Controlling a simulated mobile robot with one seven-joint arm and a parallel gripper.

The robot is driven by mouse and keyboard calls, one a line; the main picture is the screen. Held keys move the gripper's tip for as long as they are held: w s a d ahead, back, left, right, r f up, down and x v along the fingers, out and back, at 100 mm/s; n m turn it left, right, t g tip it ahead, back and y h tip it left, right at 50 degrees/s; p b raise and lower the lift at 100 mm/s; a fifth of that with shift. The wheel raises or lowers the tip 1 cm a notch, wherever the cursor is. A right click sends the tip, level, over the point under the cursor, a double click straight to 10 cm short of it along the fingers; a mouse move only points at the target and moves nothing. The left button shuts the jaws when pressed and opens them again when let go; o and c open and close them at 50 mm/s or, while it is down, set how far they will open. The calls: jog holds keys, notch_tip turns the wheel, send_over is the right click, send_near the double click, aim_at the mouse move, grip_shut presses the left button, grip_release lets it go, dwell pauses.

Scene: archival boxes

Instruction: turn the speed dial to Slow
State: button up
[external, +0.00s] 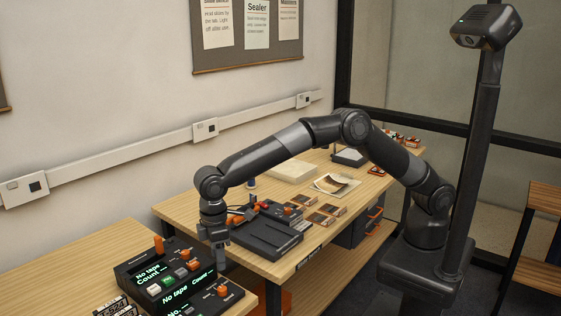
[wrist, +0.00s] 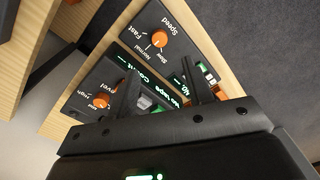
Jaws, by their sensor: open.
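The speed dial (wrist: 158,40) is an orange knob on a black panel, marked Fast, Normal and Slow, near the tabletop's edge in the wrist view. I cannot tell for certain which mark it points at. My gripper (wrist: 160,70) is open, its two dark fingers apart with nothing held between them. The fingertips appear short of the dial, which looks untouched. In the external view my gripper (external: 219,255) points down at the right side of the black control units (external: 140,270). The dial labels are too small to read there.
A second orange dial marked Level (wrist: 100,100) lies left of my fingers, with lit displays and buttons nearby. In the external view, a flat black device (external: 265,237) stands on the farther table beside my wrist. Dark floor (wrist: 270,50) lies beyond the table edge.

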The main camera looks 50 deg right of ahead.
aim_at(222, 288)
notch_tip(222, 288, down, 10)
jog(key=shift+f, duration=0.25)
dwell(0.3)
jog(key=c, duration=1)
jog(key=shift+n, duration=0.3)
jog(key=n, duration=0.4)
jog(key=shift+s+n, duration=0.1)
jog(key=shift+n, duration=0.2)
jog(key=n, duration=0.5)
jog(key=shift+n, duration=0.4)
